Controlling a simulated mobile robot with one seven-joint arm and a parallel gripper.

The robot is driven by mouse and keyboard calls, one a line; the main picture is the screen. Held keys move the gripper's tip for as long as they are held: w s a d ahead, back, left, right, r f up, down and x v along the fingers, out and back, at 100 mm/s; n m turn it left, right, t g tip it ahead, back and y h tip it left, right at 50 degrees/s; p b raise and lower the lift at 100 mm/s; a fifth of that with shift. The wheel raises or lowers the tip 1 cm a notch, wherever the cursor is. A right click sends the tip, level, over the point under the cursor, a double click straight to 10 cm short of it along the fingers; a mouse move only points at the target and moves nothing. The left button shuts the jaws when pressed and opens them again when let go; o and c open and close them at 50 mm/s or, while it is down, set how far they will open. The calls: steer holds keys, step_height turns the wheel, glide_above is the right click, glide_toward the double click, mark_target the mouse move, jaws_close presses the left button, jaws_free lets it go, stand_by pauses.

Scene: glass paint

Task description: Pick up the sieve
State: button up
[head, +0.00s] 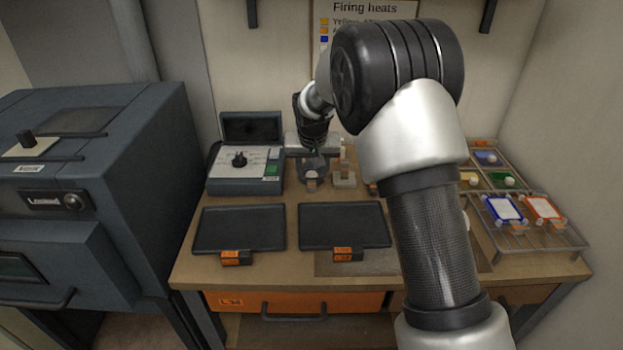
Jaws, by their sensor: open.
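My gripper (313,149) is at the back middle of the workbench, pointing down, small and dark in the head view. Its fingers are hard to make out, and it appears open. Right below it stands a small round grey item (312,168) with a tan tag at its front, which may be the sieve. The gripper covers part of this item, and I cannot tell whether they touch.
A grey instrument (245,161) with a dial stands left of the gripper. Small holders (344,178) stand to its right. Two dark trays (240,228) lie in front. A wire rack (527,234) holds framed tiles at right. A kiln (90,190) fills the left. My arm hides the right middle.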

mark_target(312, 185)
steer(key=x, duration=0.6)
steer(key=shift+w+a+f, duration=0.1)
steer(key=shift+f, duration=0.15)
jaws_close()
